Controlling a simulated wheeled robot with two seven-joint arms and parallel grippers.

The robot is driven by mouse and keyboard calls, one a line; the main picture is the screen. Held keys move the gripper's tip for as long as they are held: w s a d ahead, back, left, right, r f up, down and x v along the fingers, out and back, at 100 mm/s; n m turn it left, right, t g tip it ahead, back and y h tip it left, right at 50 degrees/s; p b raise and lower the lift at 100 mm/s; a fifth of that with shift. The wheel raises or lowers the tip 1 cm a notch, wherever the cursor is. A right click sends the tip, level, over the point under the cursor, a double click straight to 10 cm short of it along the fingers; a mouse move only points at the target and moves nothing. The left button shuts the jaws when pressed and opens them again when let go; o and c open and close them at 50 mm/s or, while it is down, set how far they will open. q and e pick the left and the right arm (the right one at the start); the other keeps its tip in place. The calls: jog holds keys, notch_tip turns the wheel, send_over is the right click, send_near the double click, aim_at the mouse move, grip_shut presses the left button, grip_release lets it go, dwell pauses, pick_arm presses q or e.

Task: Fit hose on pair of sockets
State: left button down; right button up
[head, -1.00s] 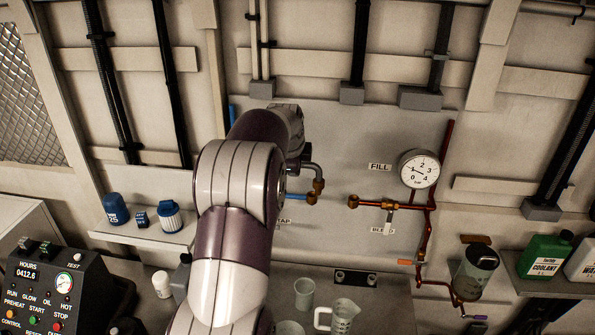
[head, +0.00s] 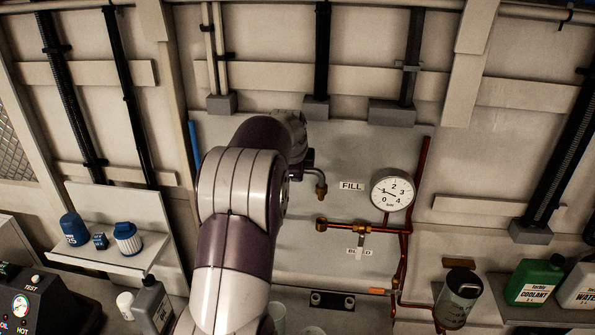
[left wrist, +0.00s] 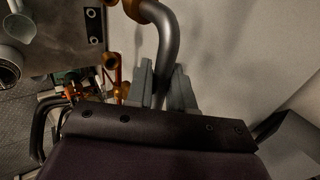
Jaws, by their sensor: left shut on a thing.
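My left gripper (left wrist: 163,72) is shut on a grey curved hose (left wrist: 170,42) in the left wrist view. A brass end (left wrist: 133,9) of the hose shows at the top of that view. In the head view my left arm hides most of the gripper, and the hose (head: 310,169) sticks out right of it, brass end down. That end appears above the brass socket (head: 321,224) on the copper pipe by the FILL label; I see a gap between them. The other socket is hidden behind my arm. My right gripper is not in view.
A pressure gauge (head: 392,190) stands right of the FILL label. A shelf (head: 135,265) with blue items is at left. A green coolant can (head: 536,281) and a dark flask (head: 459,294) are at right.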

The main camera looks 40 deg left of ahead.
pick_arm(q)
notch_tip(320, 180, down, 6)
jog(key=b, duration=0.4)
jog(key=shift+w, duration=0.35)
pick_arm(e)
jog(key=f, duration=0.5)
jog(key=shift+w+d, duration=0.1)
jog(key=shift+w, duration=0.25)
pick_arm(q)
jog(key=shift+d, duration=0.15)
jog(key=shift+s, duration=0.1)
jog(key=shift+f+b, duration=0.15)
jog(key=shift+b, duration=0.25)
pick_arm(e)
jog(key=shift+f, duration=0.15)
pick_arm(q)
jog(key=shift+f, duration=0.35)
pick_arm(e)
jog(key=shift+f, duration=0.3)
pick_arm(q)
jog(key=shift+f+b, duration=1.2)
jog(key=shift+f, duration=0.05)
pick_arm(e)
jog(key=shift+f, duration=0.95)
